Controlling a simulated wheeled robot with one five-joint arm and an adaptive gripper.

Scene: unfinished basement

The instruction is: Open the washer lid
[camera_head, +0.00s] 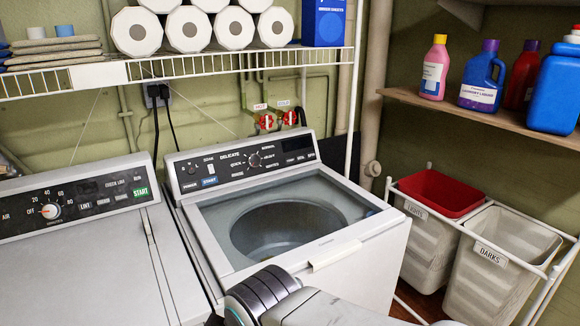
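The washer (360,262) is a white top-loader in the middle of the view, with a dark control panel along its back. Its lid (228,265) looks shut: a pale frame lies flat around a large see-through pane, and the round drum shows below it. A pale handle strip (335,256) sits at the lid's front edge, right of centre. Part of my arm shows at the bottom centre, in front of the washer and below the handle strip. My gripper's fingers are not in view. The arm hides part of the washer's front.
A dryer (85,265) stands close on the left. A wire shelf (200,65) with paper rolls hangs above. On the right are a wooden shelf (470,115) with bottles and a rack with two hampers, lights (432,230) and darks (500,265). Little floor shows.

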